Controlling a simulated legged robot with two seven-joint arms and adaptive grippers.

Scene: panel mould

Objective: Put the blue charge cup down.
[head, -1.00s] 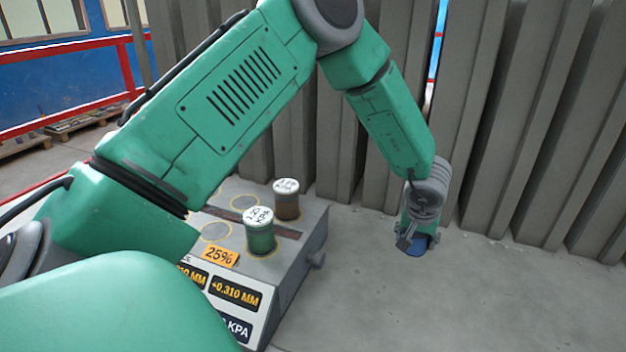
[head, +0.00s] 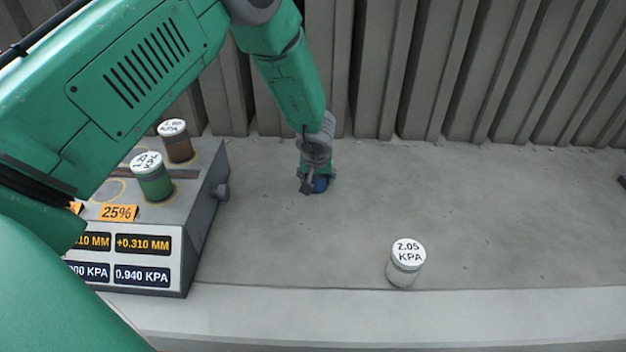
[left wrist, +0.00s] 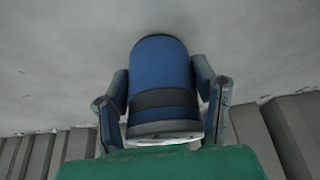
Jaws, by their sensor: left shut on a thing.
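The blue charge cup (left wrist: 160,75) fills the middle of the left wrist view, a blue cylinder with a dark band and a pale end. In the head view only a small blue part of the cup (head: 319,184) shows below my left gripper. My left gripper (head: 314,181) is shut on the cup, with one finger on each side of it in the left wrist view (left wrist: 165,97). The cup is over the grey concrete slab (head: 300,240); I cannot tell whether it touches it. My right gripper is not in view.
A grey console (head: 205,215) with readouts stands at the left, holding a green cup (head: 153,184) and a brown cup (head: 179,150). A white cup (head: 404,268) marked 2.05 KPA stands near the slab's front edge. Ribbed grey panels (head: 420,70) close the back.

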